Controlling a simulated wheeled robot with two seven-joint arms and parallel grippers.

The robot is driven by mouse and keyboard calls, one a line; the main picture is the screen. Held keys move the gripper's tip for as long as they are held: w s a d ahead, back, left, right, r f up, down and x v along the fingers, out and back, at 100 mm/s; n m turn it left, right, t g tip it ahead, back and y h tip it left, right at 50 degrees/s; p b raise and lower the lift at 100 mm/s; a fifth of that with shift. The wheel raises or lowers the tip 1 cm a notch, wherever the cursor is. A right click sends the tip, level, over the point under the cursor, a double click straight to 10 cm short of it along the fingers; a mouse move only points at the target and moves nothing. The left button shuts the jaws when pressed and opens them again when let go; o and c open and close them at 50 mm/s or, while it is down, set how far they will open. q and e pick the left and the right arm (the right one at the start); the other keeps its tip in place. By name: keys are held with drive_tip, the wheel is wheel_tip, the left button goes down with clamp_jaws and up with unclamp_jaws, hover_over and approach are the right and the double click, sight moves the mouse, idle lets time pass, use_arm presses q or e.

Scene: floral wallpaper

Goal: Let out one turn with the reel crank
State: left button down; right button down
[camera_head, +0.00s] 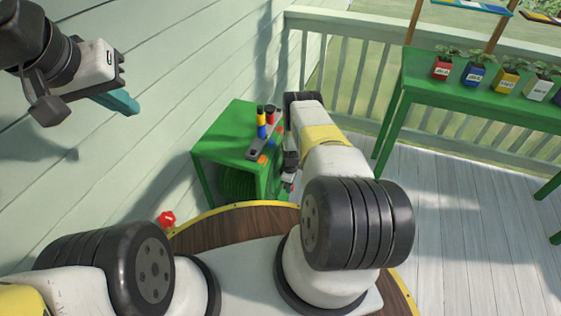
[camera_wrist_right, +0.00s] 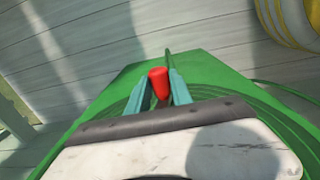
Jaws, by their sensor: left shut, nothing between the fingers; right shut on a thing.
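The reel crank's red grip (camera_wrist_right: 159,90) stands between the teal fingers of my right gripper (camera_wrist_right: 160,94) in the right wrist view, and the fingers are shut on it. Behind it is a bright green surface with curved green hose lines (camera_wrist_right: 285,120). In the head view the coiled dark green hose (camera_head: 238,184) shows under a green table, and my right gripper (camera_head: 290,182) is at its right side, mostly hidden by my arm. The crank's arm is not clearly visible. My left gripper (camera_head: 122,103) is shut and empty in front of the wall at upper left.
The green table (camera_head: 215,140) bears a grey tool strip (camera_head: 257,150) and small coloured cylinders (camera_head: 262,122). A red knob (camera_head: 167,218) is at lower left. A longer green bench (camera_head: 425,75) with several potted plants stands at right.

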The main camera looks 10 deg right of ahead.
drive_tip(key=t+h, duration=0.1)
drive_tip(key=w+t+h, duration=0.1)
drive_tip(key=t, duration=0.1)
drive_tip(key=shift+w+d+f, duration=0.1)
drive_tip(key=shift+w+d, duration=0.05)
drive_tip(key=shift+d, duration=0.2)
drive_tip(key=shift+w+d+t+h, duration=0.4)
drive_tip(key=shift+t+h, duration=0.2)
drive_tip(key=shift+t, duration=0.3)
drive_tip(key=shift+w, duration=0.1)
drive_tip(key=c, duration=1.1)
unclamp_jaws()
drive_tip(key=shift+c, duration=0.2)
drive_tip(key=shift+v, duration=3.95)
